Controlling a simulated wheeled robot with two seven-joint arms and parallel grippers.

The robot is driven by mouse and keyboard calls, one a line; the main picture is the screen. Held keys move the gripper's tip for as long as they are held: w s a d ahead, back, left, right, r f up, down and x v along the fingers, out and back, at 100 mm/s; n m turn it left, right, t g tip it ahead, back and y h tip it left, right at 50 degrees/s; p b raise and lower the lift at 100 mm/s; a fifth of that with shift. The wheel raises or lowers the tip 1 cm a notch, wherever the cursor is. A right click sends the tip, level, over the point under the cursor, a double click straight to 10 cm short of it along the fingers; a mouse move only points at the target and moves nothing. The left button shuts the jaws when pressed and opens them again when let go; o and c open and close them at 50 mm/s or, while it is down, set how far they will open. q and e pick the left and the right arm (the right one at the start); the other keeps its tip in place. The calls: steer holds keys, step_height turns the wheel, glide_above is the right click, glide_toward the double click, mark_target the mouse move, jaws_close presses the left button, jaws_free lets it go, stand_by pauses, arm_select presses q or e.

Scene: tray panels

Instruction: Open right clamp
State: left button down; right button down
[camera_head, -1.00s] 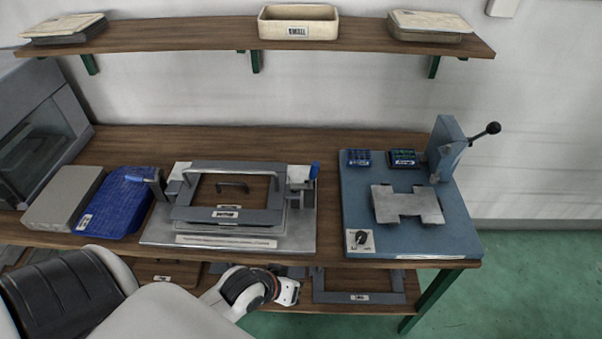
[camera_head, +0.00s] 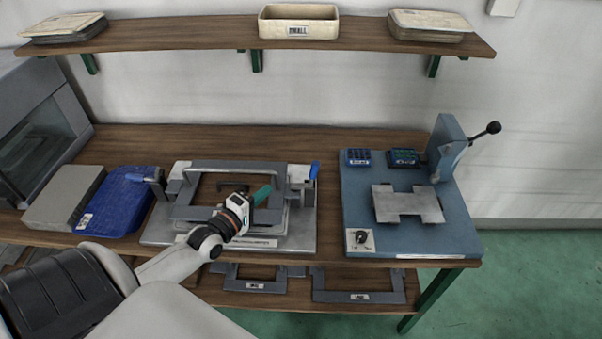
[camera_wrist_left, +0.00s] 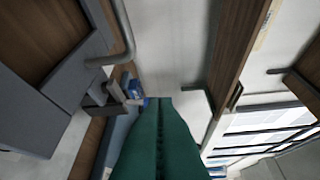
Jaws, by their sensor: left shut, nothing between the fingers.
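The right clamp (camera_head: 314,171) has a blue handle that stands upright at the right side of the metal fixture (camera_head: 158,234). Its blue handle also shows in the left wrist view (camera_wrist_left: 135,90), just beyond the fingertips and slightly to their left. My right gripper is not in view.
A blue press (camera_head: 470,225) with a black-knobbed lever stands to the right. A blue bin (camera_head: 120,205) and grey box (camera_head: 62,198) lie to the left. A shelf (camera_head: 200,36) with trays hangs above. Spare frames (camera_head: 360,297) lie below the bench.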

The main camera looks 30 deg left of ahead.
arm_select(q)
steer(key=w+d+f+p, duration=0.1)
steer(key=w+d+p, duration=0.2)
steer(key=w, duration=0.9)
steer(key=shift+w+d+f, duration=0.2)
steer(key=shift+w, duration=0.1)
steer(key=shift+w, duration=0.1)
